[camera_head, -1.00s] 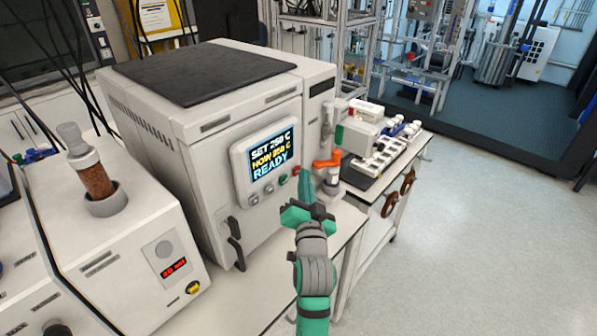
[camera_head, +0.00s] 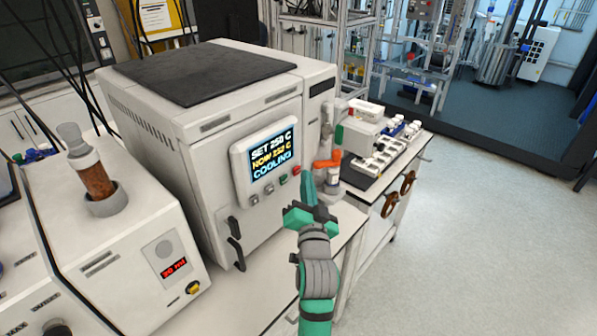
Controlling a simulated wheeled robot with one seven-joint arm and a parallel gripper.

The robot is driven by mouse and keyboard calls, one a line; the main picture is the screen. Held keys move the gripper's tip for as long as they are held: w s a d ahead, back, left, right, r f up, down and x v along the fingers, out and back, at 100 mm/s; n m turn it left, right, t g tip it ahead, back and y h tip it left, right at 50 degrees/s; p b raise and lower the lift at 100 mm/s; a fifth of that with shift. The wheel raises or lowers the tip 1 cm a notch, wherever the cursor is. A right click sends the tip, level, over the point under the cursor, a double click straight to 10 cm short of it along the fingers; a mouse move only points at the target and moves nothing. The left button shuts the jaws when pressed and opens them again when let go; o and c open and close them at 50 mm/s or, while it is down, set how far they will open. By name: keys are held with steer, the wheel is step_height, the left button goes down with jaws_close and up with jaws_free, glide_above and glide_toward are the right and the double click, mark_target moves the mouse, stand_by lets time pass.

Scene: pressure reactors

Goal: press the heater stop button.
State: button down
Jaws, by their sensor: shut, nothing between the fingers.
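The white heater (camera_head: 265,120) stands on the bench, with a control panel on its front. Its display (camera_head: 270,155) reads "SET 250 C", a "NOW" line of about 252 C, and "COOLING". Below the display are grey buttons, a green button (camera_head: 283,180) and a red button (camera_head: 296,170) at the right end, which looks like the stop button. My gripper (camera_head: 307,174) is shut and empty. Its tips are just right of the red button in the picture; I cannot tell whether they touch it.
An orange-clamped fitting (camera_head: 326,163) stands just right of my gripper. A white device with a brown-filled column (camera_head: 97,182) sits at the left. Open floor (camera_head: 500,230) lies to the right.

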steer(key=shift+s+d, duration=0.15)
steer(key=shift+d, duration=0.1)
steer(key=s+d, duration=0.1)
steer(key=d, duration=0.1)
steer(key=s+d, duration=0.2)
stand_by(0.6)
stand_by(0.6)
steer(key=s+f+g+h, duration=0.2)
steer(key=s+f+h, duration=0.1)
steer(key=s+f, duration=1.65)
steer(key=s+f+n+g, duration=0.1)
steer(key=s+f+n, duration=0.1)
steer(key=s, duration=1.1)
steer(key=s+f+n+g, duration=0.1)
steer(key=s+f+n, duration=0.2)
steer(key=s, duration=1)
steer(key=shift+a+n, duration=0.3)
steer(key=shift+a, duration=0.15)
